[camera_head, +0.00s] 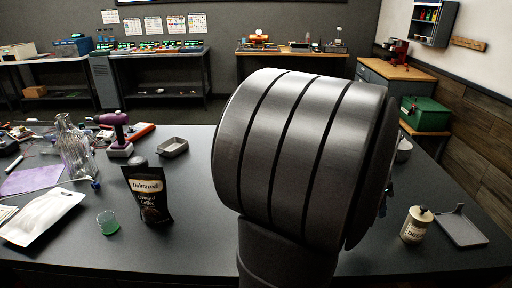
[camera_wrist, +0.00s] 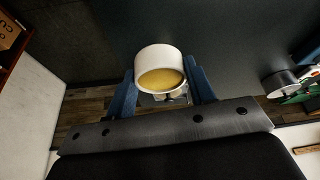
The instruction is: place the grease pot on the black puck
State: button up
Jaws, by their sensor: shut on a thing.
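The grease pot (camera_wrist: 160,66), a white round pot with yellowish content, shows in the middle of the wrist view. My gripper (camera_wrist: 161,78) is shut on it, with one blue finger on each side. The pot's open face is turned toward the wrist camera. In the head view my large dark arm link hides the gripper and the pot. I cannot make out the black puck for certain in either view. A dark round thing with a pale face (camera_wrist: 281,84) is at the right of the wrist view, too unclear to name.
The dark table (camera_head: 195,250) holds a coffee pouch (camera_head: 149,192), a green-liquid beaker (camera_head: 108,222), a glass flask (camera_head: 76,150), and a small metal tray (camera_head: 173,147). At right are a cream bottle (camera_head: 416,226) and a grey tray (camera_head: 461,227). The front middle is fairly clear.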

jog(key=w+a+r+n+t+y, duration=0.15)
jog(key=w+a+n, duration=0.25)
jog(key=w+a, duration=0.5)
jog(key=w+a+r+n+t+y, duration=0.1)
jog(key=w+a+r+n, duration=0.4)
jog(key=a, duration=0.7)
jog(key=w+a+r+n+t+y, duration=0.1)
jog(key=w+a+n, duration=0.2)
jog(key=w+a, duration=0.65)
jog(key=a+r+n, duration=0.2)
jog(key=a+n, duration=0.2)
jog(key=a, duration=1.1)
jog(key=n+y, duration=0.3)
jog(key=n, duration=0.1)
send_over(137, 159)
jog(key=s, duration=0.1)
jog(key=shift+h, duration=0.25)
jog(key=f, duration=0.4)
jog(key=shift+s+d+f, duration=0.15)
jog(key=shift+d+f, duration=0.1)
jog(key=shift+d, duration=0.15)
jog(key=shift+a+f, duration=0.1)
jog(key=shift+a, duration=0.05)
jog(key=shift+f, duration=2)
jog(key=shift+f, duration=0.1)
